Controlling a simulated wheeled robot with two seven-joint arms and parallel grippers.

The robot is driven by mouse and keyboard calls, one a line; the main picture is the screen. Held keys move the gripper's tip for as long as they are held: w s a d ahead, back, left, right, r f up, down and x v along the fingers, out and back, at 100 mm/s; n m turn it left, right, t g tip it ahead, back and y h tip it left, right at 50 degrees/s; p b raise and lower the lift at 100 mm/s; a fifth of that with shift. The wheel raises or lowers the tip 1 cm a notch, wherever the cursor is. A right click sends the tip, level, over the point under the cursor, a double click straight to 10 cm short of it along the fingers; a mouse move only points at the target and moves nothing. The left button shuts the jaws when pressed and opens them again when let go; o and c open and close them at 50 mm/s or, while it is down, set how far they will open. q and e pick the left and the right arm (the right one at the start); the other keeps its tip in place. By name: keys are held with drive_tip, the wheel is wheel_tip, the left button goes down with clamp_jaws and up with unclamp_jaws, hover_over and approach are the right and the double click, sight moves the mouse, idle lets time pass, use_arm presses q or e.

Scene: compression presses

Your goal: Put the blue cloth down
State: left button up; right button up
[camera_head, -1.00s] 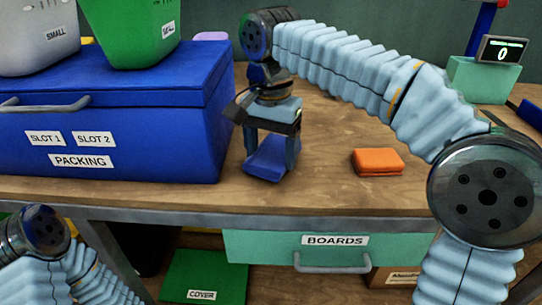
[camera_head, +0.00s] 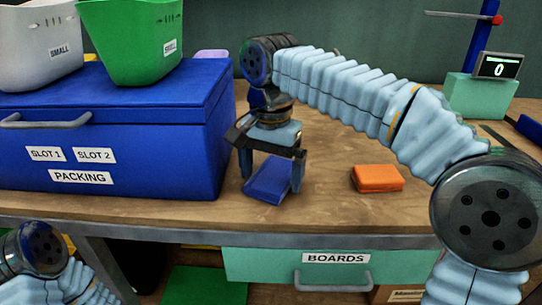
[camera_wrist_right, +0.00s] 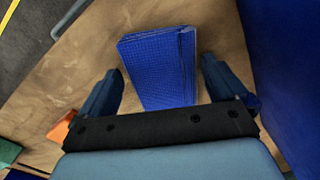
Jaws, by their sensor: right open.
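The blue cloth (camera_head: 268,181) is a folded blue block lying on the wooden table, just right of the blue packing box. My right gripper (camera_head: 271,180) is above it with its fingers spread, one on each side of the cloth. In the right wrist view the cloth (camera_wrist_right: 160,68) lies between the open fingers (camera_wrist_right: 160,85), with visible gaps on both sides. My left arm shows at the lower left, but its gripper is outside the picture.
The blue packing box (camera_head: 110,150) stands close left of the right gripper, with a grey bin (camera_head: 38,45) and a green bin (camera_head: 130,40) on it. A folded orange cloth (camera_head: 377,178) lies to the right. Table (camera_head: 330,212) is clear between the cloths.

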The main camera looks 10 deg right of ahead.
sight(271, 179)
wheel_tip(271, 179, up, 12)
drive_tip(key=p, duration=0.3)
drive_tip(key=shift+s, duration=0.1)
